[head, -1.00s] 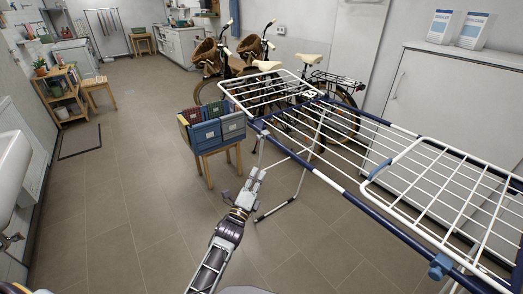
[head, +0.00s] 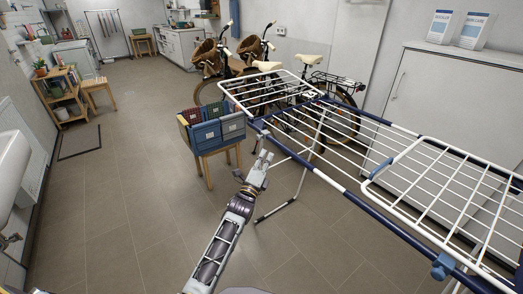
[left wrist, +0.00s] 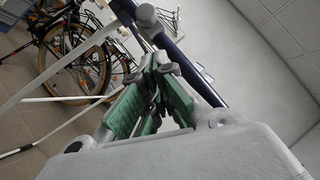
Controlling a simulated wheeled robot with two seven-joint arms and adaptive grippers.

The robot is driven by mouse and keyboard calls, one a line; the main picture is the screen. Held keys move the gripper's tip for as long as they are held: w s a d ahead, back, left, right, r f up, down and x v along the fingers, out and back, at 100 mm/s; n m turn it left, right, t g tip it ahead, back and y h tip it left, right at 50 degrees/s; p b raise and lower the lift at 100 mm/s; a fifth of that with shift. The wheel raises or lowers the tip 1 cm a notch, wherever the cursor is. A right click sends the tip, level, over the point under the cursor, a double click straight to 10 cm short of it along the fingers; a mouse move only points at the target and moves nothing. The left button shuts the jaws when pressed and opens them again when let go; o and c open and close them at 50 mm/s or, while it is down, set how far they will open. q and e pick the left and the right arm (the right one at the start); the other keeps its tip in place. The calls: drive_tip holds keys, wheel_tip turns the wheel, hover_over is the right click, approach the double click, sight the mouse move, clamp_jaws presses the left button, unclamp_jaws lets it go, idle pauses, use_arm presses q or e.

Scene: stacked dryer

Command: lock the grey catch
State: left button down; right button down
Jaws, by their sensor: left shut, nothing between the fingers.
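The drying rack (head: 345,187) has white wires and dark blue side tubes, and it stands unfolded at the right. A small greyish fitting (head: 262,134) sits at the rack's near left corner, where the wing meets the frame. It looks like the grey catch, but its position is too small to tell. My left gripper (head: 263,159) is just below this corner, shut and empty. In the left wrist view its green-padded fingers (left wrist: 155,68) come together close to the blue tube (left wrist: 180,55). A grey fitting (left wrist: 146,14) shows beyond the fingertips there, apart from them. My right gripper is not in view.
A wooden stool (head: 219,157) carrying a box of folders (head: 212,131) stands left of the rack. Bicycles (head: 340,92) stand behind it, and a white cabinet (head: 460,100) is at the right. A white rack leg (head: 277,210) stands near my arm.

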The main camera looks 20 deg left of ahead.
sight(260, 137)
use_arm(q)
drive_tip(key=w+a+r, duration=0.1)
drive_tip(key=w+a, duration=0.1)
drive_tip(key=shift+w+a+r, duration=0.15)
drive_tip(key=shift+w+r, duration=0.15)
drive_tip(key=shift+r, duration=0.05)
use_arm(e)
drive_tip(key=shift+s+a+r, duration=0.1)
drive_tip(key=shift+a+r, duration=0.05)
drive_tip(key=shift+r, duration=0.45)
use_arm(q)
drive_tip(key=shift+a, duration=0.1)
